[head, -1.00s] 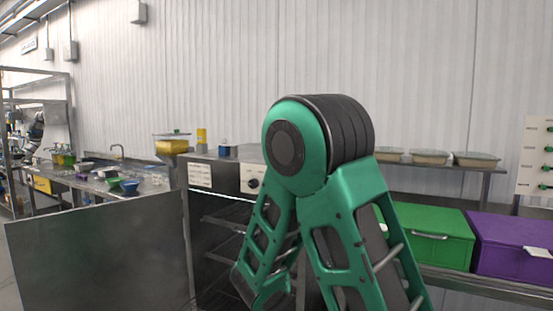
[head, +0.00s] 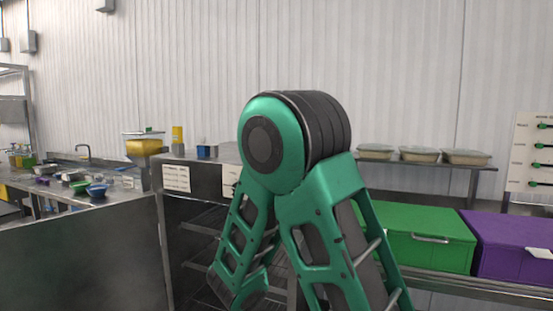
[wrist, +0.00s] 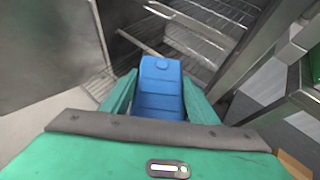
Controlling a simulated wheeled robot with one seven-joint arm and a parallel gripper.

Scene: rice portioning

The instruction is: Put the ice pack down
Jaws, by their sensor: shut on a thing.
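The ice pack (wrist: 160,88) is a blue block with a round cap mark, seen in the wrist view. My gripper (wrist: 157,100) is shut on it, with one green finger along each side. The ice pack is held in front of an open metal rack, apart from any surface that I can make out. In the head view the gripper and the ice pack are hidden behind or below my green arm.
A steel cabinet with wire shelves (head: 200,222) stands behind my arm. A green box (head: 425,238) and a purple box (head: 510,245) sit on a low shelf at right. Lidded trays (head: 420,154) stand on a shelf above. A steel panel (head: 85,255) is at left.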

